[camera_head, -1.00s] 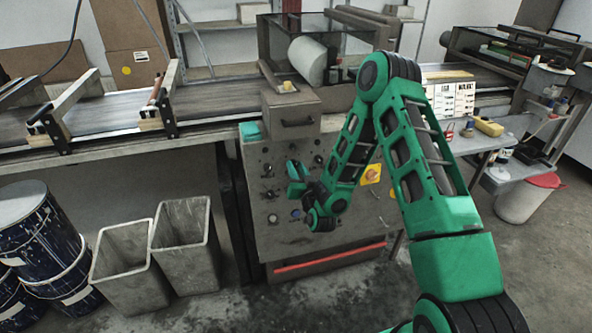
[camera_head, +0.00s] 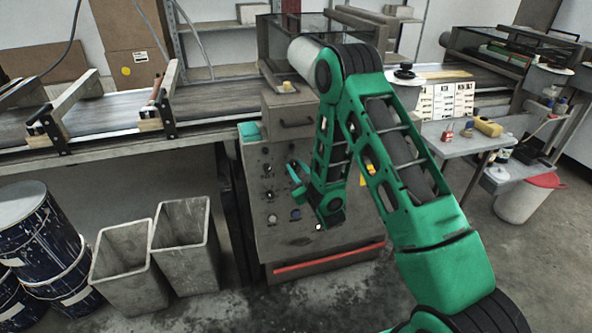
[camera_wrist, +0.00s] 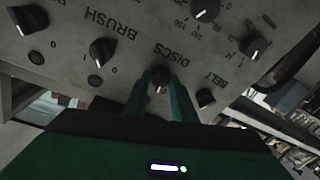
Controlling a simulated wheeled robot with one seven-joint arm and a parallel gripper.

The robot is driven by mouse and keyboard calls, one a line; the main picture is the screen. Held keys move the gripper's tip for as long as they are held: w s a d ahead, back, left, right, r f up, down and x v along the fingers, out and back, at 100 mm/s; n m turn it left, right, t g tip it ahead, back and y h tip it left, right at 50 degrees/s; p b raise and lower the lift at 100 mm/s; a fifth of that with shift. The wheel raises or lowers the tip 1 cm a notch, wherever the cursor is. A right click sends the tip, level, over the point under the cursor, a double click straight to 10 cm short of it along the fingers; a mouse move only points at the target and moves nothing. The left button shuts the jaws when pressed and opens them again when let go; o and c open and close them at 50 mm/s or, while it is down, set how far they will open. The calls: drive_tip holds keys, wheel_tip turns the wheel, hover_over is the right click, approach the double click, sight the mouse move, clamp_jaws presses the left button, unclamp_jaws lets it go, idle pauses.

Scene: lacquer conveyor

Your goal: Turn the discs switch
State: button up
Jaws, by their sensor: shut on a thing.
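The discs switch (camera_wrist: 159,78) is a small dark knob with a light pointer mark, beside the upside-down word DISCS on the grey control panel (camera_wrist: 130,14). In the wrist view it sits between the green fingertips of my gripper (camera_wrist: 160,84), which are shut on it. In the head view my gripper (camera_head: 296,174) is at the face of the panel (camera_head: 258,222), and the switch itself cannot be made out there.
A brush knob (camera_wrist: 102,51) and a belt knob (camera_wrist: 206,98) flank the switch closely. Other knobs (camera_wrist: 254,45) lie around it. A red bar (camera_head: 325,262) runs along the panel's lower edge. Grey bins (camera_head: 184,247) stand left of the panel, on the floor.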

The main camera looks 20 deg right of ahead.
drive_tip(key=shift+d+r+n+g, duration=0.1)
drive_tip(key=shift+n+g, duration=0.2)
drive_tip(key=shift+n, duration=2.1)
drive_tip(key=shift+w, duration=0.1)
drive_tip(key=o, duration=1)
drive_tip(key=s, duration=0.3)
drive_tip(key=s+d, duration=0.1)
drive_tip(key=s, duration=0.3)
drive_tip(key=s+r, duration=0.1)
drive_tip(key=s, duration=0.2)
drive_tip(key=shift+s+d, duration=0.25)
drive_tip(key=shift+d, duration=0.1)
